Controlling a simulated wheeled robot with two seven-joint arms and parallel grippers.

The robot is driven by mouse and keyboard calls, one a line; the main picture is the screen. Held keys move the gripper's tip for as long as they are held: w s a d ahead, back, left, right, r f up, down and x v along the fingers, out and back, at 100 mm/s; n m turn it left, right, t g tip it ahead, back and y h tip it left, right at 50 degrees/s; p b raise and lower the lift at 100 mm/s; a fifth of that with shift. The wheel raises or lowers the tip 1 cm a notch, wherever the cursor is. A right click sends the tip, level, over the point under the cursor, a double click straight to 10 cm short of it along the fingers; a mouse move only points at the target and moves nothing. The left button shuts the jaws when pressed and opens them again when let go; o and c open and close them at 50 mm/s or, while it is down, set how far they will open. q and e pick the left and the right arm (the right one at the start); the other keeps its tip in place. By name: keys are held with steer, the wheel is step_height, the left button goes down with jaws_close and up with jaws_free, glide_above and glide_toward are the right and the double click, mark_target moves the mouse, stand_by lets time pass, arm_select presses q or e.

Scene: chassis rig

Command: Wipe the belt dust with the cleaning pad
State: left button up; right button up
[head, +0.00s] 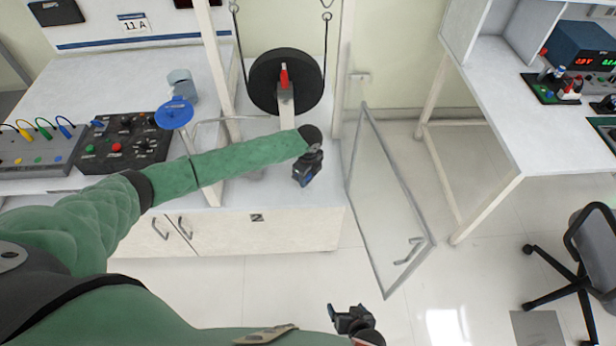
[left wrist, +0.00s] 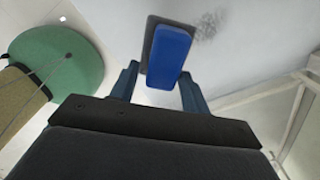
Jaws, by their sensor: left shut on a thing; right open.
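My left gripper (head: 307,170) is above the front right part of the white bench top (head: 240,222) in the head view. In the left wrist view the left gripper (left wrist: 162,85) is shut on the blue handle of the cleaning pad (left wrist: 171,55). The pad's dark grey base (left wrist: 151,40) shows behind the handle. The belt dust (left wrist: 207,24) is a dark speckled smudge on a pale surface, just right of the pad's far end. I cannot tell whether the pad touches that surface. My right gripper (head: 350,318) is open and empty, low over the floor.
A black wheel (head: 266,82) with a red-tipped part in front stands behind the left gripper, between white posts. A clear framed door (head: 388,205) stands open to the right. Control boxes (head: 125,143) sit on the left bench. A chair (head: 590,250) stands at right.

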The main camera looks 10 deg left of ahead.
arm_select(q)
steer(key=shift+r, duration=0.7)
steer(key=shift+p, duration=0.35)
step_height(320, 180, up, 3)
steer(key=p, duration=0.3)
